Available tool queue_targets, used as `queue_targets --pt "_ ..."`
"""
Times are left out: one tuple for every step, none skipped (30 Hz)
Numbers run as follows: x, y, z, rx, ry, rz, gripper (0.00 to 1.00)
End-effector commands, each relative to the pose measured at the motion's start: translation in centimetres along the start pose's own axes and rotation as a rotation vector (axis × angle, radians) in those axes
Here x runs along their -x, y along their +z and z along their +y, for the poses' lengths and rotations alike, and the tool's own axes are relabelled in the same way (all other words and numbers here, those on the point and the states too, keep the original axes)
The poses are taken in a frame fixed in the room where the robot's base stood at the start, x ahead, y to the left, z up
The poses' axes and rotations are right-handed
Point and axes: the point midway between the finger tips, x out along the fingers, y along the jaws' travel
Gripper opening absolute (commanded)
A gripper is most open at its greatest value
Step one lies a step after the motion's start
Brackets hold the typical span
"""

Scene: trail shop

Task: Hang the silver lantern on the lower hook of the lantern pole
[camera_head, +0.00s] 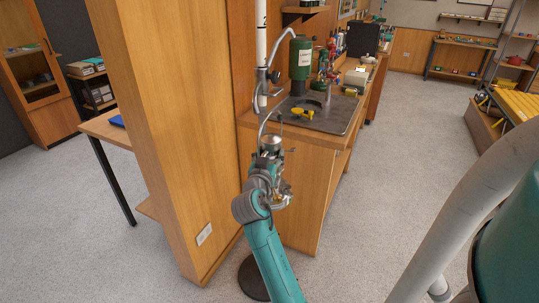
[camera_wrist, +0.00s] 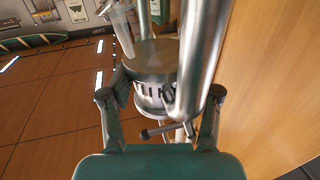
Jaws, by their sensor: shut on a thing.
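The silver lantern (camera_head: 271,143) is upright in my gripper (camera_head: 268,178), in front of the wooden counter. In the wrist view the lantern (camera_wrist: 152,62) stands between the two fingers of my gripper (camera_wrist: 160,105), which are shut on its lower part. The pale lantern pole (camera_head: 262,45) rises behind it, with a curved upper hook (camera_head: 284,38). A curved silver rod, seemingly the lower hook (camera_head: 264,123), arcs just above the lantern. I cannot tell whether they touch. In the wrist view a thick silver tube (camera_wrist: 203,45) passes close beside the lantern and hides part of it.
A wooden partition (camera_head: 180,130) stands close on the left. The counter (camera_head: 302,185) behind holds a dark mat (camera_head: 338,117), a yellow object (camera_head: 303,113) and a green labelled canister (camera_head: 300,58). A dark round base (camera_head: 252,278) is on the floor.

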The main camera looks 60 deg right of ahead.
Motion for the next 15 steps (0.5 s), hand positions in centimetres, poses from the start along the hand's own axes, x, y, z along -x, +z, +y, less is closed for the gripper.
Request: queue_targets --pt "0.01 -0.17 0.01 -0.001 0.000 0.003 0.00" --pt "0.01 -0.17 0.01 -0.001 0.000 0.003 0.00" --pt "0.01 -0.17 0.01 -0.001 0.000 0.003 0.00" --pt "0.01 -0.17 0.01 -0.001 0.000 0.003 0.00" --pt "0.01 -0.17 0.01 -0.001 0.000 0.003 0.00" --pt "0.01 -0.17 0.01 -0.001 0.000 0.003 0.00" --pt "0.01 -0.17 0.01 -0.001 0.000 0.003 0.67" --pt "0.01 -0.17 0.01 -0.001 0.000 0.003 0.74" --pt "0.01 -0.16 0.01 -0.001 0.000 0.003 0.84" --pt "0.01 -0.14 0.01 -0.001 0.000 0.003 0.91" --pt "0.01 -0.13 0.01 -0.001 0.000 0.002 0.91" --pt "0.01 -0.11 0.01 -0.001 0.000 0.002 0.91" --pt "0.00 -0.10 0.01 -0.001 0.000 0.002 0.91" --pt "0.00 -0.09 0.01 -0.001 0.000 0.002 0.91" --pt "0.00 -0.08 0.01 0.000 0.000 0.001 0.91"
